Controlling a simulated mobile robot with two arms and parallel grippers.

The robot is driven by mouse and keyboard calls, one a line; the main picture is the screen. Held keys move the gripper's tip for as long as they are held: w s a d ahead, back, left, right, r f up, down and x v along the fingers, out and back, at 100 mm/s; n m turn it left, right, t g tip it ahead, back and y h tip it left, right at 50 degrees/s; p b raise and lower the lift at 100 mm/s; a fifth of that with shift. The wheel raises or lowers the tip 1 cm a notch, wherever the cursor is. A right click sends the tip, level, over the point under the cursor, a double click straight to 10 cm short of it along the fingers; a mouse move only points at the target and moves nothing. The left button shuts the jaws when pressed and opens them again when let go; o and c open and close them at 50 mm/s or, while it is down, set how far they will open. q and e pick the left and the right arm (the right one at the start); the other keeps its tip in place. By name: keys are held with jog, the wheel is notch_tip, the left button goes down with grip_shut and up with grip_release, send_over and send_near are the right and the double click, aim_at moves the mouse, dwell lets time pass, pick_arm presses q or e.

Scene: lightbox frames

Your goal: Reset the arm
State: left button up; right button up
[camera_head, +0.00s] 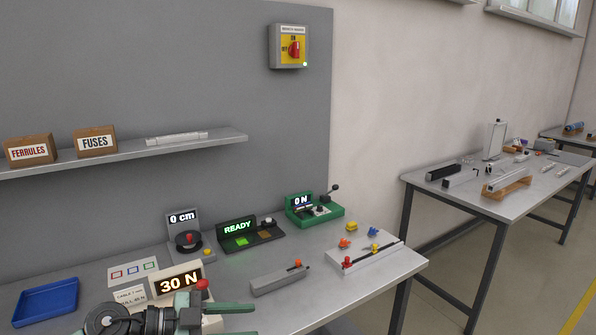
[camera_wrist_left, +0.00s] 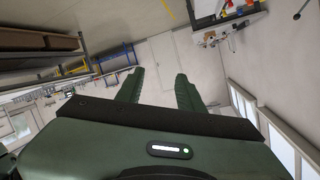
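My left gripper (camera_head: 248,321) is at the bottom of the head view, over the front of the grey workbench (camera_head: 372,283), with its green fingers pointing right. In the left wrist view its two fingers (camera_wrist_left: 160,78) stand apart with nothing between them, so it is open and empty. Its wrist partly covers the "30 N" display (camera_head: 180,281), and a red knob (camera_head: 202,284) shows just behind the gripper. My right gripper is in neither view.
A blue tray (camera_head: 47,299) lies left of the wrist. A grey block (camera_head: 279,279) and a white rail fixture (camera_head: 365,258) are to the right. A "READY" unit (camera_head: 238,228), a "0 cm" unit (camera_head: 183,217) and a "0 N" unit (camera_head: 300,201) stand behind. A shelf (camera_head: 215,138) hangs above.

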pick_arm(q)
notch_tip(320, 180, up, 7)
jog(key=w+n+t, duration=0.1)
jog(key=n+t, duration=0.7)
jog(key=t, duration=0.3)
jog(key=s+a+f+n+g+y, duration=0.1)
jog(key=s+a+f+n+y, duration=0.2)
jog(key=a+f+n+y, duration=0.35)
jog(key=s+a+f+n+g+y, duration=0.1)
jog(key=s+a+f+n+y, duration=0.3)
jog(key=f+y, duration=0.45)
jog(key=s+f+m+g, duration=0.1)
jog(key=s+f+g, duration=0.3)
jog(key=s, duration=0.4)
jog(key=s+d+f+g+h, duration=0.1)
jog(key=s+f+g, duration=0.2)
jog(key=s+f, duration=0.3)
jog(key=s+f+m+g, duration=0.1)
jog(key=s+f+g, duration=0.25)
jog(key=s, duration=0.55)
notch_tip(320, 180, down, 24)
jog(key=f+g, duration=0.1)
jog(key=g, duration=0.1)
jog(key=s+a+f, duration=0.3)
jog(key=s+f, duration=1.4)
jog(key=shift+s+g, duration=0.2)
jog(key=shift+g, duration=0.25)
